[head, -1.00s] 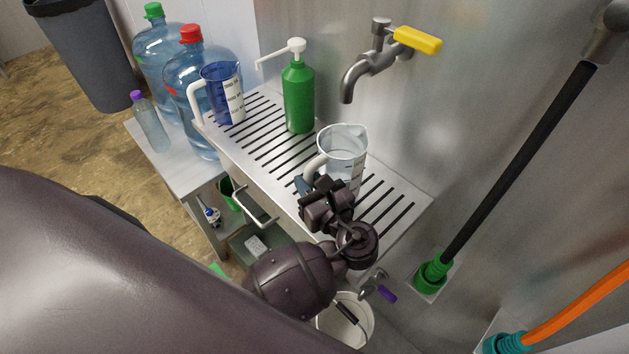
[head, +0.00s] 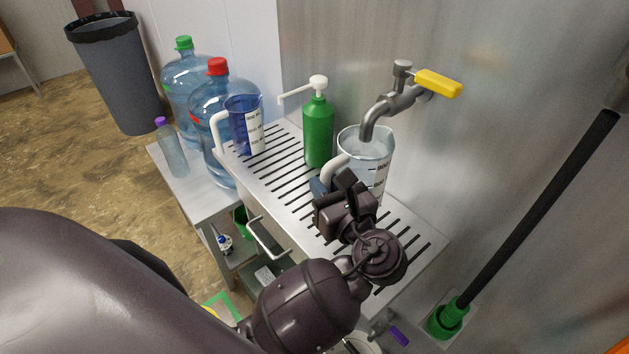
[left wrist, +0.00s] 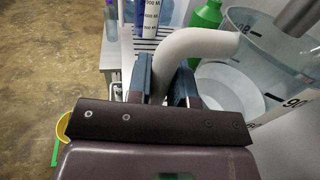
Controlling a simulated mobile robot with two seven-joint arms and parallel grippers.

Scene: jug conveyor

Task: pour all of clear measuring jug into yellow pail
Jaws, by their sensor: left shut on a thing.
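The clear measuring jug (head: 375,170) is held up by the tap end of the slotted shelf, its open top at the tap spout. It looks upright, with black marks on its side. My left gripper (head: 335,193) is shut on its pale handle; in the left wrist view the gripper (left wrist: 165,85) has the handle (left wrist: 190,45) between its fingers, and a pale surface shows inside the jug (left wrist: 265,60). The yellow pail is mostly hidden: a yellow curved edge, likely its rim, shows at lower left (head: 209,312) and in the left wrist view (left wrist: 63,127). My right gripper is out of view.
The tap (head: 385,105) hangs right over the jug. A green pump bottle (head: 318,135) and a blue-filled jug (head: 243,128) stand on the shelf (head: 283,165). Large water bottles (head: 220,120) stand left of it. A black pole (head: 540,205) leans at right. Floor at left is open.

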